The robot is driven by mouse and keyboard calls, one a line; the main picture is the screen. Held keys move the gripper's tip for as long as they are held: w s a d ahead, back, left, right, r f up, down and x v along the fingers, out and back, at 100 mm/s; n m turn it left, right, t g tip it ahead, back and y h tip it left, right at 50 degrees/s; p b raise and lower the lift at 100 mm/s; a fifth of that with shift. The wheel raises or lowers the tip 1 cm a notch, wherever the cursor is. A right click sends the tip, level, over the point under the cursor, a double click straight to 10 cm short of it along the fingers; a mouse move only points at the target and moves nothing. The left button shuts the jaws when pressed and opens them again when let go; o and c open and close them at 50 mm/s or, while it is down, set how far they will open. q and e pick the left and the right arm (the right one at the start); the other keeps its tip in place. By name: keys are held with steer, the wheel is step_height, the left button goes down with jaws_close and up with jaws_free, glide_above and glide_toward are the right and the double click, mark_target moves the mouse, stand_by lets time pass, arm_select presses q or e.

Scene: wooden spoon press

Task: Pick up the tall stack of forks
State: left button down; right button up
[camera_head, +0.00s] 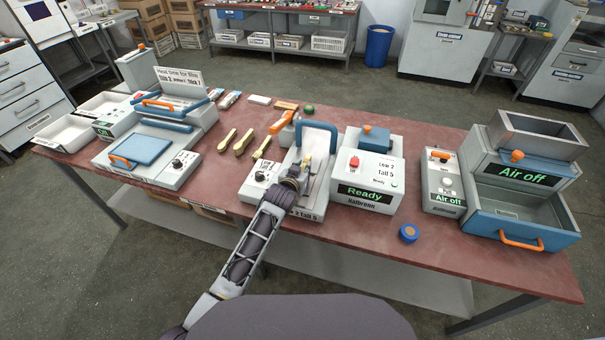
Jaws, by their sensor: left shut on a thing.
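My left gripper (297,174) is low over the front of the middle press (256,183), between its knob panel and its white "Ready" box. Three pale wooden utensil stacks (243,142) lie on the table left of the press. The rightmost one (262,147) looks fork-like, but I cannot tell its height. My right gripper is not in view.
A blue round item (409,233) lies near the front edge of the red table (450,262).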

arm_select(q)
steer(key=shift+r, duration=0.15)
step_height(320, 180, up, 10)
stand_by(0.7)
stand_by(0.5)
